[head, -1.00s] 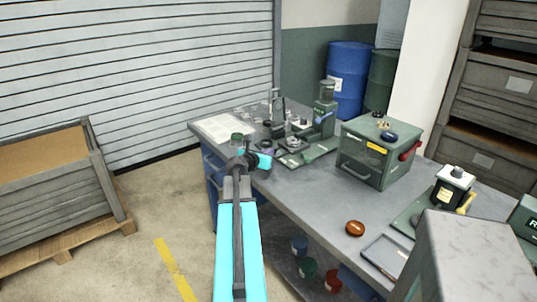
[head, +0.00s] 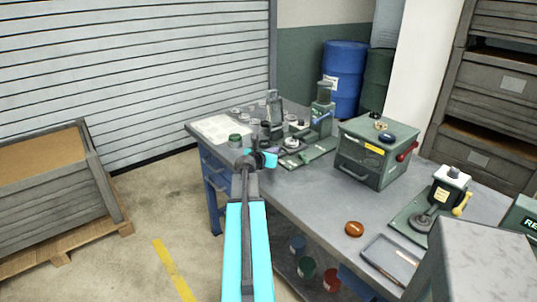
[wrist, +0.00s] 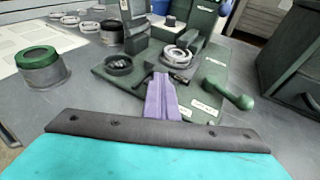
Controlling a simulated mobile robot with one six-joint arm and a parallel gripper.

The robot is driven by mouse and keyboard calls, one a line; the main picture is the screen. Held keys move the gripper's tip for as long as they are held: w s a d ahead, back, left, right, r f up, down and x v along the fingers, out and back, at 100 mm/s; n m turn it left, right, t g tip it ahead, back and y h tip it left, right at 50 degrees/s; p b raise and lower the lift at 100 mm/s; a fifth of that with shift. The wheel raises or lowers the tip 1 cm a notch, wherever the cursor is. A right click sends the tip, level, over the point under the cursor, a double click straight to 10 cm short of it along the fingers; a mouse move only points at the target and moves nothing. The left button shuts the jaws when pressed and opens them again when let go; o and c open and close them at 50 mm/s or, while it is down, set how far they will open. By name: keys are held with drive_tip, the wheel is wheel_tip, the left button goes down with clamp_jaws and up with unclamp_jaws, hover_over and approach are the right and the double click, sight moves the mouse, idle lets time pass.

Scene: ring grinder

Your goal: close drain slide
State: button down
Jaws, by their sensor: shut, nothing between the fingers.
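The ring grinder is a green machine (head: 318,118) on the bench, with a flat green base plate. In the wrist view the base plate (wrist: 200,103) carries a round dark cup (wrist: 119,66), a pale metal ring (wrist: 178,58) and a green-handled lever (wrist: 228,95). My gripper (wrist: 158,78) shows as purple fingers, shut and empty, over the plate's front edge. A small dark piece (wrist: 145,76) lies at the fingertips, partly hidden; I cannot tell whether they touch. I cannot tell for sure which part is the drain slide.
A green-lidded jar (wrist: 38,66) stands left of the plate. A green box (head: 376,152) with a red handle is to the right. A brown disc (head: 354,229) and a tray (head: 390,260) lie nearer. The bench top (head: 300,195) between is clear.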

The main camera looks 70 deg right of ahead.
drive_tip(key=shift+s+a, duration=0.2)
drive_tip(key=shift+a, duration=0.1)
drive_tip(key=v, duration=0.7)
drive_tip(key=f+v, duration=0.1)
drive_tip(key=v, duration=0.2)
drive_tip(key=shift+w+a+r+b, duration=0.1)
drive_tip(key=shift+w+a+b, duration=0.1)
drive_tip(key=shift+a+b, duration=0.25)
drive_tip(key=shift+a+r+p, duration=0.15)
drive_tip(key=shift+r+p, duration=0.1)
drive_tip(key=shift+p, duration=0.9)
drive_tip(key=p+v, duration=0.2)
drive_tip(key=p, duration=0.5)
drive_tip(key=shift+a+f+p, duration=0.1)
drive_tip(key=shift+f+p, duration=0.05)
drive_tip(key=shift+p, duration=0.35)
